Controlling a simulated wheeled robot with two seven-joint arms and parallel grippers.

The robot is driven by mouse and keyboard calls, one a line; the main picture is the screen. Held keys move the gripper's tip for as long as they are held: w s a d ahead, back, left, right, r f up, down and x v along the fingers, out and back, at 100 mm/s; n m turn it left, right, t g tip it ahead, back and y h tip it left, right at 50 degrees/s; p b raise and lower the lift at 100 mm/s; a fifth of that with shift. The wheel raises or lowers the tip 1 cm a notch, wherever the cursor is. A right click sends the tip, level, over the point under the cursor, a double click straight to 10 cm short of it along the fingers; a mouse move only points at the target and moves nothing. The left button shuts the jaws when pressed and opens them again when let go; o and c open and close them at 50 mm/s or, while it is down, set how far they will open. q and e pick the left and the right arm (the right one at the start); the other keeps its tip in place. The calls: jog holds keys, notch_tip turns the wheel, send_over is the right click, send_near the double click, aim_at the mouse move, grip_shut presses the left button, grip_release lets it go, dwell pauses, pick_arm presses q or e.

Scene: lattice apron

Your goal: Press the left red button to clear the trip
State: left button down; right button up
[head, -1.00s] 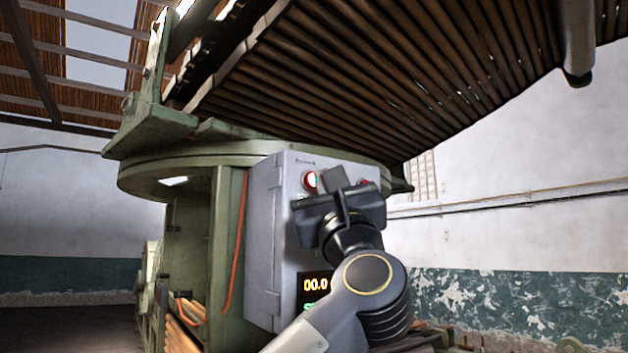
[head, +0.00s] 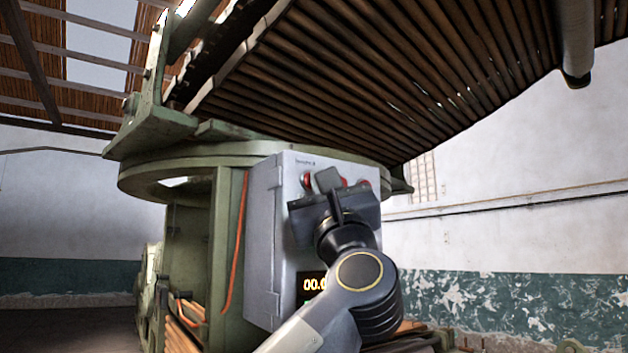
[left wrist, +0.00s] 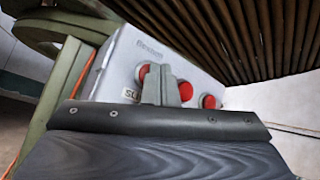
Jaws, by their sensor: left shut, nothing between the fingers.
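A grey control cabinet (head: 268,215) carries a row of three red buttons near its top. The left red button (head: 307,181) shows just left of my left gripper's fingertips; it also shows in the left wrist view (left wrist: 143,73), partly behind the fingers. The middle red button (left wrist: 186,91) and the right red button (left wrist: 208,101) are to the right of the fingers. My left gripper (head: 328,180) is shut and empty, its tips in front of the panel between the left and middle buttons. I cannot tell whether it touches the panel. My right gripper is out of view.
A display (head: 312,284) on the cabinet is partly hidden by my arm. A green machine frame (head: 230,180) stands beside and behind the cabinet, under a large slatted wooden structure (head: 370,80). An orange cable (head: 236,245) runs down the frame.

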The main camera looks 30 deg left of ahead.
pick_arm(q)
jog(key=shift+s+d, duration=0.35)
jog(key=shift+d, duration=0.5)
jog(key=shift+s+d, duration=0.3)
jog(key=shift+d, duration=0.45)
jog(key=shift+s+d, duration=0.35)
jog(key=shift+d, duration=0.45)
jog(key=shift+s+d, duration=0.3)
jog(key=shift+d, duration=0.45)
